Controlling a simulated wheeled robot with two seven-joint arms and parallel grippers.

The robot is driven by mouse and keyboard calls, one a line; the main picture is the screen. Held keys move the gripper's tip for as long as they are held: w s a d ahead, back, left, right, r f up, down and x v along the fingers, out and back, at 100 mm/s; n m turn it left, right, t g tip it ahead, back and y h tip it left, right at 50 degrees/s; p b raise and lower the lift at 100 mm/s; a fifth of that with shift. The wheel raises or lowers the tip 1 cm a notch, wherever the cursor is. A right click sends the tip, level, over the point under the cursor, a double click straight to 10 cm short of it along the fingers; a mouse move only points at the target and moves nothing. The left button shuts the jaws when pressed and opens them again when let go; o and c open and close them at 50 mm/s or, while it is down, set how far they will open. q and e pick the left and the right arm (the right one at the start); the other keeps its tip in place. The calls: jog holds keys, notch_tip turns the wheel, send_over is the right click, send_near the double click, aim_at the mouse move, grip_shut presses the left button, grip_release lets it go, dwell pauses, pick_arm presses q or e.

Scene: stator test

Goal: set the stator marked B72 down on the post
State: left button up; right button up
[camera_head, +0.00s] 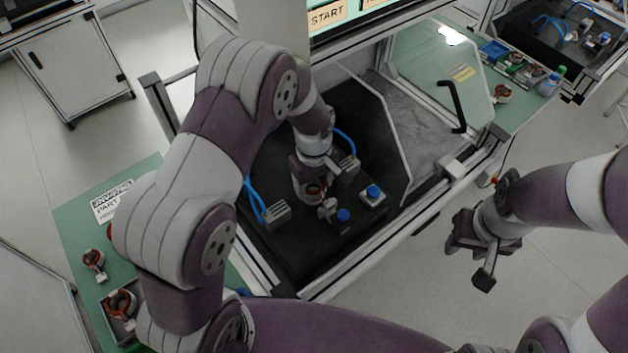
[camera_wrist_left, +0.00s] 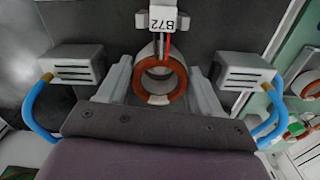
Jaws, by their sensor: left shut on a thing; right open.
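In the head view the stator (camera_head: 313,194) shows below my left gripper (camera_head: 314,182), over the black fixture plate between two grey blocks. I cannot make out the post, nor whether the stator touches anything beneath. My right gripper (camera_head: 469,262) is open and empty at the right, outside the bench.
Grey blocks with blue hoses (camera_head: 277,212) (camera_head: 348,168) flank the stator. Blue buttons (camera_head: 343,215) (camera_head: 373,193) are close by on the right. A clear guard panel (camera_head: 430,75) stands beyond. Another stator (camera_head: 93,260) lies on the green table at left, beside a grey tray (camera_head: 112,325).

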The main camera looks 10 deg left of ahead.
pick_arm(q)
jog(key=shift+f, duration=0.15)
jog(key=shift+f, duration=0.35)
dwell(0.4)
jog(key=o, duration=1.4)
jog(key=shift+r+b, duration=0.1)
jog(key=shift+b, duration=0.2)
notch_tip(320, 180, up, 12)
jog(key=b, duration=0.1)
jog(key=shift+r+b, duration=0.25)
jog(key=shift+b, duration=0.15)
